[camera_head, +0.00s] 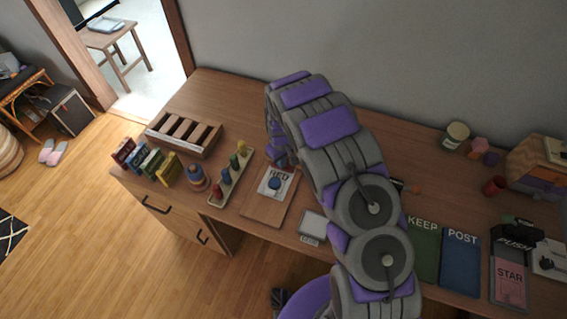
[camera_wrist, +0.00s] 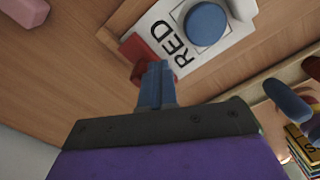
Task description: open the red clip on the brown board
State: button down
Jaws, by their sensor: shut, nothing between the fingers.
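The brown board (camera_head: 262,210) lies near the front of the desk, left of my arm in the head view. On it is a white card (camera_wrist: 163,30) printed RED, with a blue disc (camera_wrist: 206,23) on top. The red clip (camera_wrist: 136,50) is at the card's edge in the wrist view; in the head view I cannot make it out clearly near my arm. My gripper (camera_wrist: 155,68) is shut and empty, its blue fingertips right beside the clip. They overlap part of it, and I cannot tell whether they touch. The head view shows my gripper (camera_head: 279,157) over the board's far end.
A peg strip (camera_head: 231,174) and a ringed stacker (camera_head: 197,178) stand left of the board, with a wooden slotted tray (camera_head: 184,135) behind. A small grey-framed card (camera_head: 313,227) lies to its right. KEEP (camera_head: 424,250) and POST (camera_head: 461,264) boards lie farther right.

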jog(key=shift+w+d, duration=0.15)
jog(key=shift+w, duration=0.35)
jog(key=shift+s+a+r+p, duration=0.3)
jog(key=shift+s+r+p, duration=0.25)
jog(key=shift+s, duration=0.25)
jog(key=shift+r, duration=0.1)
jog(key=shift+r+p, duration=1.1)
jog(key=shift+r, duration=1.75)
